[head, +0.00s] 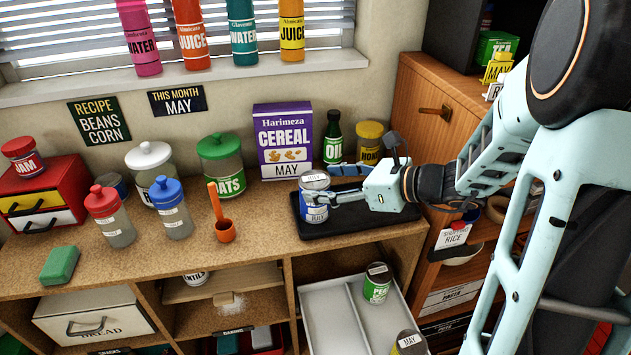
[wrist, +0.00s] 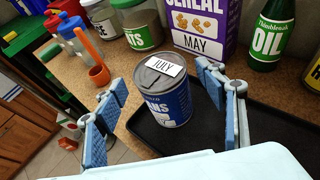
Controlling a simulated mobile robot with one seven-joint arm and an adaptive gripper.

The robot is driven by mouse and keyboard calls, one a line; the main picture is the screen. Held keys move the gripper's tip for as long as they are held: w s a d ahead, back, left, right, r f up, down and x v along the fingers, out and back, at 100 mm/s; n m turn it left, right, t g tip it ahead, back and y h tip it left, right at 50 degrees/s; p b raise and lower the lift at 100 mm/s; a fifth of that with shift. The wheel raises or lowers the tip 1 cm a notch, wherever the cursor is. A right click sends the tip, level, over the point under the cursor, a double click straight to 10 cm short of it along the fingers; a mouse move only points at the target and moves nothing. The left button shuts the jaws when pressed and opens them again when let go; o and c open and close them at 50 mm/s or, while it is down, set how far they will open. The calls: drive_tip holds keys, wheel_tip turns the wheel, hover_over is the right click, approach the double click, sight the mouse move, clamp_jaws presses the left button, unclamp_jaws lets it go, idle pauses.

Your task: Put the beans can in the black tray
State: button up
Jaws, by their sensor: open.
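The beans can (head: 315,208) is blue with a grey lid and a white label reading JULY. It stands upright at the left end of the black tray (head: 365,225), within its outline; whether its base rests fully on the tray is hard to tell. In the wrist view the can (wrist: 172,105) is between the fingers, with the tray (wrist: 265,145) under and to its right. My gripper (head: 328,183) is open, its blue-padded fingers on either side of the can, with visible gaps in the wrist view (wrist: 165,88).
Behind the tray stand a purple cereal box (head: 284,150), a green oil bottle (head: 332,140) and a yellow jar (head: 368,143). An orange scoop (head: 224,232) and a green-lidded oats jar (head: 221,172) are left. The tray's right part is clear. Below is a white divided bin (head: 330,310).

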drive_tip(key=v, duration=0.8)
drive_tip(key=shift+s+d+r+p, duration=0.15)
drive_tip(key=shift+d+r+p, duration=0.05)
drive_tip(key=shift+d+p, duration=0.1)
drive_tip(key=shift+f, duration=0.1)
